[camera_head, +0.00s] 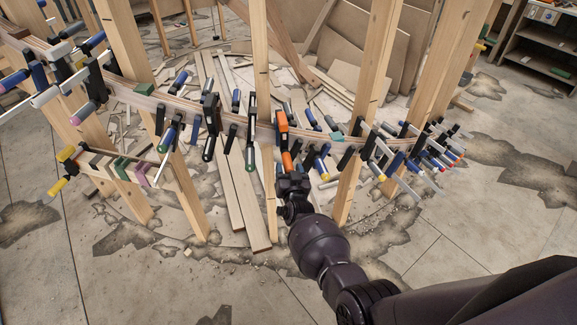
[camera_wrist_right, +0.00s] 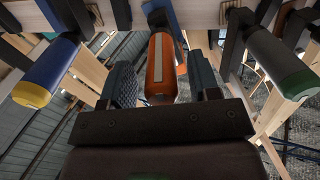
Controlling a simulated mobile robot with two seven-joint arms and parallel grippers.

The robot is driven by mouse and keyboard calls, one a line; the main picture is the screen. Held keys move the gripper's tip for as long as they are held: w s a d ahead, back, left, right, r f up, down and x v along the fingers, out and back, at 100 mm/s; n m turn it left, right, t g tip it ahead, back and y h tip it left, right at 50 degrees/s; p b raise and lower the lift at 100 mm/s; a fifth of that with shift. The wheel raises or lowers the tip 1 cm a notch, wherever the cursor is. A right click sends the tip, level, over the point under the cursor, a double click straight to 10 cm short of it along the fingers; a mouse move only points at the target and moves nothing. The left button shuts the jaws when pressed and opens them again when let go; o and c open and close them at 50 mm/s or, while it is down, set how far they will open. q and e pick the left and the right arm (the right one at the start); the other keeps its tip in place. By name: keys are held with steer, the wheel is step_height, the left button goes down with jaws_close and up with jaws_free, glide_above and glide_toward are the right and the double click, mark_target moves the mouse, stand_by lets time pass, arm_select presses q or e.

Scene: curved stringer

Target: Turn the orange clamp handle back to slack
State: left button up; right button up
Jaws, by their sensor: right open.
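The orange clamp handle (camera_head: 287,161) hangs below its clamp's orange and black head (camera_head: 282,125) on the curved wooden stringer (camera_head: 236,117). In the right wrist view the orange handle (camera_wrist_right: 162,68) points toward the camera, with a pale stripe along it. My right gripper (camera_head: 290,180) is just below the handle in the head view. In the right wrist view my right gripper (camera_wrist_right: 163,88) is open, one dark finger on each side of the handle, with visible gaps. The handle's near end is close to the gripper's palm; whether it touches cannot be told. My left gripper is not in view.
A blue and yellow handle (camera_wrist_right: 47,70) and a dark green-tipped handle (camera_wrist_right: 272,58) flank the gripper closely. Several other clamps line the stringer. Wooden posts (camera_head: 262,60) stand around it. Planks (camera_head: 228,185) lie behind; the stained floor (camera_head: 440,270) is open at front right.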

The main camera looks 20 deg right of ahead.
steer(key=s+a+p, duration=0.1)
steer(key=s+p, duration=0.4)
steer(key=s, duration=0.4)
steer(key=shift+s+a, duration=0.2)
steer(key=shift+s, duration=0.1)
steer(key=s+p, duration=0.1)
steer(key=s, duration=0.2)
steer(key=shift+a+r+p, duration=0.1)
steer(key=shift+a+p, duration=0.1)
steer(key=shift+p, duration=0.2)
stand_by(0.3)
